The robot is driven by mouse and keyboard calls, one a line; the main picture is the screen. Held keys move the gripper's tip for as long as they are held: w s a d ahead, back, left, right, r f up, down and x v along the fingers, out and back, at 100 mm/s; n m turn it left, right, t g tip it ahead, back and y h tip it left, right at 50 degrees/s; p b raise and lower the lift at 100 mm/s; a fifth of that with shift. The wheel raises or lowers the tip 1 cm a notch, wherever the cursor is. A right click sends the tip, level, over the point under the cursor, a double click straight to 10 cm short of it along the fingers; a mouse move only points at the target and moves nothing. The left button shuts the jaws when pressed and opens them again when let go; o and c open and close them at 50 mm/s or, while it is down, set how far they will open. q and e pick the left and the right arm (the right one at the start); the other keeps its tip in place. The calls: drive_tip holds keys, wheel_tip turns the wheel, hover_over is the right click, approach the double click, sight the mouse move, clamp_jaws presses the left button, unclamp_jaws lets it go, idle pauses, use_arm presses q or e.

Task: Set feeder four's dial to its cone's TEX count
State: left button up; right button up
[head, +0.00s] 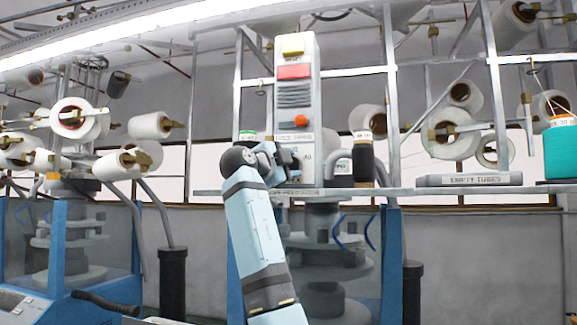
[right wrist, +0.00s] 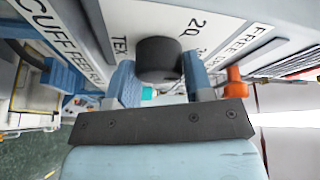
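My right gripper (head: 272,158) is up against the lower part of the white control panel (head: 306,100), just above the shelf. In the right wrist view, my right gripper (right wrist: 160,80) has one blue finger on each side of a round black dial (right wrist: 158,60). Both fingers appear to touch it. The panel around it reads "TEX" and what looks like "20". The dial's pointer is not clear. A dark cone with a cream top (head: 362,165) stands right of the panel. A teal cone (head: 561,150) stands at the far right. Their labels are too small to read surely. My left gripper is not in view.
An orange knob (right wrist: 235,85) sits close to the right finger. A grey "EMPTY TUBES" tray (head: 468,180) lies on the shelf (head: 420,191). White yarn cones (head: 80,118) hang at left.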

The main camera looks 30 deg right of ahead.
drive_tip(key=o, duration=0.4)
drive_tip(key=b+v, duration=0.2)
drive_tip(key=v, duration=1.1)
drive_tip(key=shift+s+a+f, duration=0.15)
drive_tip(key=shift+a, duration=0.25)
